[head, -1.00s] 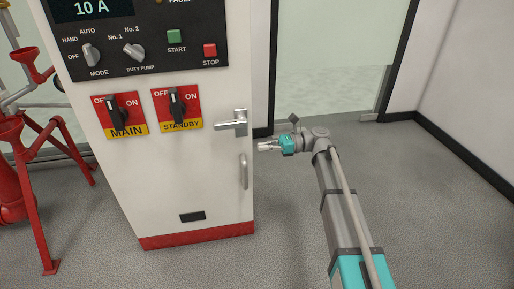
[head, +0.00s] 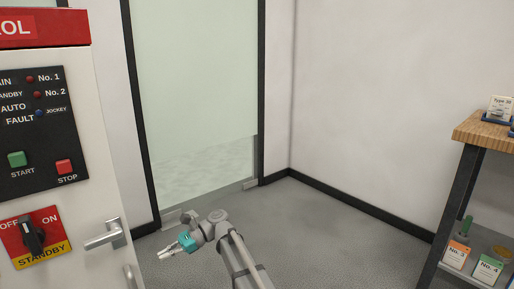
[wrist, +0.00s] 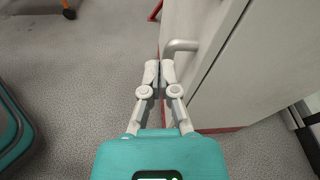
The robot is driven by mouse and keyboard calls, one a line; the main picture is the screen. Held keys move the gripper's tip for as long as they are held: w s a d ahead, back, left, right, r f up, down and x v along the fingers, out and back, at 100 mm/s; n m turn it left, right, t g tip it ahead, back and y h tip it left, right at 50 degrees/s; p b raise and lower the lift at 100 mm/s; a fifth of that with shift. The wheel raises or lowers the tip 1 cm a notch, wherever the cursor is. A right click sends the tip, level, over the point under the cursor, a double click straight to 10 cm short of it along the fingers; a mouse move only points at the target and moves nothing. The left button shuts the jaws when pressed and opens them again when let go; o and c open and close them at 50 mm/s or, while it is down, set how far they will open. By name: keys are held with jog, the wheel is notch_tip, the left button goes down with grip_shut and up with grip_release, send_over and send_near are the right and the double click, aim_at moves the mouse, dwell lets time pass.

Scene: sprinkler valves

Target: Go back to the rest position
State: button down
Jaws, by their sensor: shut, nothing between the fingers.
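My gripper (head: 170,250) is in the lower middle of the head view, to the right of the white control cabinet (head: 103,190). In the wrist view my gripper (wrist: 159,70) has its fingertips together and holds nothing. The fingertips appear just left of the cabinet's side handle (wrist: 181,46) in that view. I cannot tell how far apart they are in depth. The lever handle (head: 104,235) on the cabinet door is to the left of my gripper in the head view.
The STANDBY switch (head: 33,236) is on the cabinet's front. A shelf with a wooden top (head: 482,132) stands at the right, with labelled items on its lower level. A glass door (head: 195,110) is behind my arm. Grey floor (head: 330,235) is clear between cabinet and shelf.

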jog(key=s+d+r+n+t+h+p, duration=0.1)
jog(key=s+d+n+t+h+p, duration=0.25)
jog(key=d, duration=1.15)
jog(key=s+d+n+t+h+p, duration=0.1)
jog(key=d+n+t+h+p, duration=0.35)
jog(key=d, duration=1.05)
jog(key=s+d+r+n+t+h+p, duration=0.15)
jog(key=d+h+p, duration=0.5)
jog(key=d, duration=0.85)
notch_tip(320, 180, up, 36)
jog(key=y+p, duration=0.1)
jog(key=p, duration=3.7)
jog(key=shift+a+m+y, duration=0.1)
jog(key=shift+m+y, duration=0.15)
jog(key=shift+a, duration=0.1)
